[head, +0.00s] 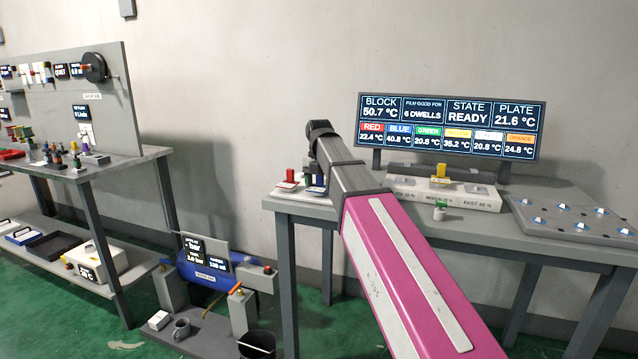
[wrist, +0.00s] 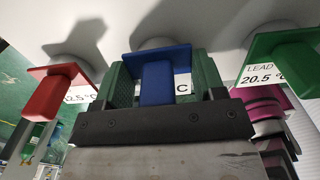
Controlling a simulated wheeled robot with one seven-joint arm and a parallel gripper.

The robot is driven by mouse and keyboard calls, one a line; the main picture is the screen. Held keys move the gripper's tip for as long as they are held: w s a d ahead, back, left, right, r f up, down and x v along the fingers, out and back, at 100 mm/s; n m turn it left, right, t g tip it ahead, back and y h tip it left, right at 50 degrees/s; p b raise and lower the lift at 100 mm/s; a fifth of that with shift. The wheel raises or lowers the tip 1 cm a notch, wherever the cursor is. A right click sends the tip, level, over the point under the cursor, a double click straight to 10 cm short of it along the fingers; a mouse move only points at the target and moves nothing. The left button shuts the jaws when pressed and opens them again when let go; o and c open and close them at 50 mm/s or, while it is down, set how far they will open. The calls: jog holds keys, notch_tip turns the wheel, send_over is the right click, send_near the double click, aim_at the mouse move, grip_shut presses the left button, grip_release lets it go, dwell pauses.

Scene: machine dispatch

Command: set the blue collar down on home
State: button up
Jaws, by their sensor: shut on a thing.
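The blue collar (wrist: 158,85), a square flange with a block-shaped stem, sits between the dark green jaw pads of my gripper (wrist: 162,82) in the wrist view. My gripper is shut on it. In the head view, a bit of blue (head: 319,181) shows low at the table's left end, beside my dark wrist, which hides most of that spot. A pale round shape lies beyond the flange in the wrist view. I cannot tell whether the collar touches a support. No mark reading "home" is legible.
A red collar (wrist: 52,92) and a green one (wrist: 280,58) flank the blue one closely. A heater block (head: 445,194) bears a yellow piece (head: 439,171). A studded plate (head: 575,222) lies at right. A status screen (head: 450,125) stands behind.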

aim_at(319, 187)
jog(key=o, duration=1.2)
jog(key=shift+c, duration=0.2)
notch_tip(319, 187, up, 10)
jog(key=shift+f, duration=0.1)
jog(key=shift+r, duration=0.5)
jog(key=shift+s, duration=0.1)
